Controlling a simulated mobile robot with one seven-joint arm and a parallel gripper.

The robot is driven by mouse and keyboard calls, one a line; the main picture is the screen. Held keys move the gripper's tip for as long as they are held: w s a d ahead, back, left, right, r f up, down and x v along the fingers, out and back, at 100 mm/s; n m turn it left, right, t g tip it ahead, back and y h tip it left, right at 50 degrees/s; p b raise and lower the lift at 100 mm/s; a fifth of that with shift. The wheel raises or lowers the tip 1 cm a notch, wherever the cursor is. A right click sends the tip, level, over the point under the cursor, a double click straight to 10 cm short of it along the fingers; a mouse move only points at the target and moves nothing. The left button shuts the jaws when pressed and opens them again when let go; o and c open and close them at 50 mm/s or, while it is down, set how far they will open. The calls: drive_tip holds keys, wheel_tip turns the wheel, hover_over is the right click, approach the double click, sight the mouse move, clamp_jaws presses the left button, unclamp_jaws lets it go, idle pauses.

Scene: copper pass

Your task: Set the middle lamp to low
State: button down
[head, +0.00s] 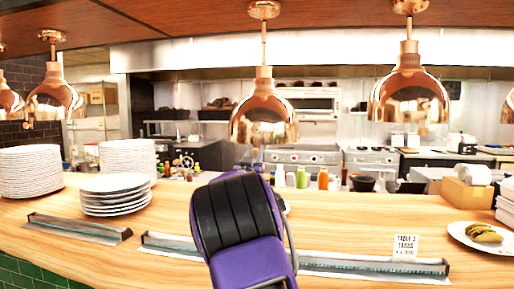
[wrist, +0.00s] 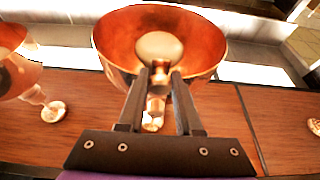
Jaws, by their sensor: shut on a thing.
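The middle lamp (head: 263,112) is a copper dome shade hanging from the ceiling on a thin stem. In the wrist view I look up into the open underside of the middle lamp (wrist: 112,45). In the head view my purple and black arm hides most of the gripper, and the grip itself is not clear. I cannot read the lamp's setting.
Other copper lamps hang at the left (head: 55,97) and right (head: 408,92). Plate stacks (head: 30,172) stand on the left of the wooden counter (head: 160,215). A sign (head: 406,246) and a plate of tacos (head: 485,235) are at the right. Bottles (head: 302,178) stand behind.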

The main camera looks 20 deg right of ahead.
drive_tip(key=shift+f, duration=0.35)
drive_tip(key=c, duration=0.6)
unclamp_jaws()
drive_tip(key=shift+r, duration=0.1)
drive_tip(key=shift+s+a, duration=0.1)
drive_tip(key=b+v, duration=0.1)
drive_tip(key=v, duration=1.6)
